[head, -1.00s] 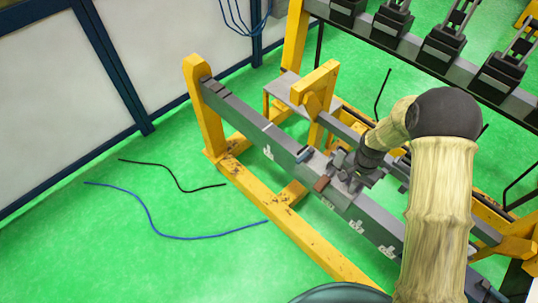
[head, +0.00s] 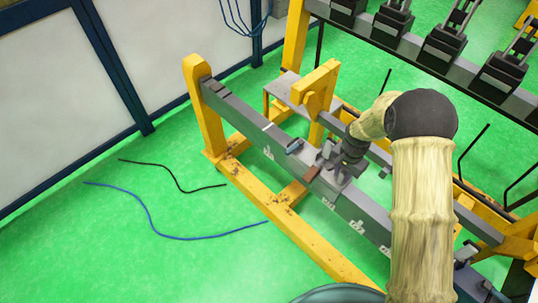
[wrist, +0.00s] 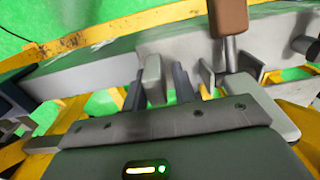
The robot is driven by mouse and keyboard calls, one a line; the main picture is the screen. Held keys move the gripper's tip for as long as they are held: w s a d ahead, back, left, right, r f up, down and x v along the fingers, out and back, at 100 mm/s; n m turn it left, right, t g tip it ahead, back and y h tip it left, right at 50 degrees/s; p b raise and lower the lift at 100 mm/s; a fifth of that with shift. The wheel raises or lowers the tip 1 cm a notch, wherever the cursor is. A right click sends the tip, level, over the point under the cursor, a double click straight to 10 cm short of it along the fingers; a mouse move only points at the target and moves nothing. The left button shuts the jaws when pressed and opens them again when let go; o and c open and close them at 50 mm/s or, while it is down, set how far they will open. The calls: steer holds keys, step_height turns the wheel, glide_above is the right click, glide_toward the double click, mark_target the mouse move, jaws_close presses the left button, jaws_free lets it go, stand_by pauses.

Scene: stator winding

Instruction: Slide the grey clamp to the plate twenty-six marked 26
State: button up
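The grey clamp (head: 325,164) sits on the long grey rail (head: 240,115). It has a brown handle (head: 313,173) and a blue-grey handle (head: 294,146). White number plates show on the rail's side: one (head: 268,153) up-left of the clamp, others (head: 327,203) down-right. Their numbers are too small to read, so I cannot tell which is 26. My gripper (head: 345,172) is down at the clamp. In the wrist view its dark fingers (wrist: 158,88) stand either side of a grey upright tab (wrist: 153,78), close to the left finger, with a gap at the right. The brown handle (wrist: 229,18) shows above.
A yellow frame (head: 205,110) carries the rail, with a yellow post at its far-left end. A second grey rail (head: 385,158) runs behind. A rack of black fixtures (head: 440,48) stands at back right. The rail top up-left of the clamp looks clear.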

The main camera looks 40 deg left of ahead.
steer(key=b, duration=0.3)
glide_toward(310, 157)
steer(key=shift+a+f, duration=0.1)
steer(key=shift+f, duration=2.6)
steer(key=shift+p, duration=0.3)
